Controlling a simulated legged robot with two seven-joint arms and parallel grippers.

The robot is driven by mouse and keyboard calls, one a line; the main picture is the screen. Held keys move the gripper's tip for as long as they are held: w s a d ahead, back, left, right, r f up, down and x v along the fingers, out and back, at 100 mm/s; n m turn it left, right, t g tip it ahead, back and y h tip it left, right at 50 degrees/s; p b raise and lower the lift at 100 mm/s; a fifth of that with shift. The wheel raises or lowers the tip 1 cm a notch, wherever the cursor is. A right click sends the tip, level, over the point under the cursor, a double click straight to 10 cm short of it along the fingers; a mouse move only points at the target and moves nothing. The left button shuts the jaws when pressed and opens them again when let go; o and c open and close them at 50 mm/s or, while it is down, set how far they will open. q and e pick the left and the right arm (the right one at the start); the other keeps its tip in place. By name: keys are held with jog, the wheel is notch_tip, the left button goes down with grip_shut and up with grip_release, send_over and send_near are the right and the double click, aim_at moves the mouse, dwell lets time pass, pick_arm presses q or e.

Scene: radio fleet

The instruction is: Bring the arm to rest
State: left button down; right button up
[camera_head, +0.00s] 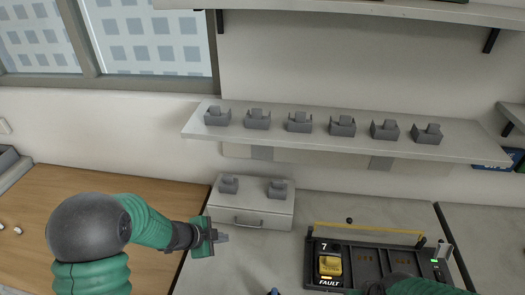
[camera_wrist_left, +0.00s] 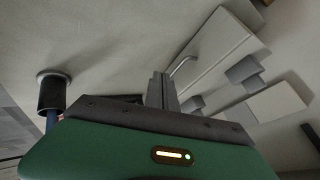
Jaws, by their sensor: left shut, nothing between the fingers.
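My left arm, green with a dark grey joint, comes in from the left in the head view. Its gripper (camera_head: 224,238) is shut and empty, over the grey worktop just in front of the small white drawer unit (camera_head: 250,208). In the left wrist view the closed fingers (camera_wrist_left: 162,90) stand together with nothing between them, and the drawer unit with its handle (camera_wrist_left: 183,65) is beyond them. Part of my right arm, also green, shows at the bottom right edge of the head view; its fingertips are out of the picture.
Two grey holders (camera_head: 229,184) sit on the drawer unit. Several more line the wall shelf (camera_head: 330,148). A black tray (camera_head: 372,262) marked FAULT holds a yellow radio (camera_head: 330,266). A dark cylinder (camera_wrist_left: 52,93) shows in the wrist view. The wooden desk (camera_head: 60,195) is mostly clear.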

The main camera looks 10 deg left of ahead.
pick_arm(q)
jog(key=a+r+n+t+y, duration=0.1)
jog(key=a+r+n+y, duration=0.2)
jog(key=a+r+n, duration=0.15)
jog(key=s+d+n+g+y, duration=0.1)
jog(key=s+d+n+g, duration=0.2)
jog(key=s+n, duration=0.8)
jog(key=s+g, duration=0.1)
jog(key=s, duration=0.7)
jog(key=shift+s+r+g+y, duration=0.15)
jog(key=shift+r+g+y, duration=0.15)
jog(key=shift+r, duration=0.05)
jog(key=shift+d+n, duration=0.2)
jog(key=shift+n, duration=0.05)
jog(key=shift+a, duration=0.1)
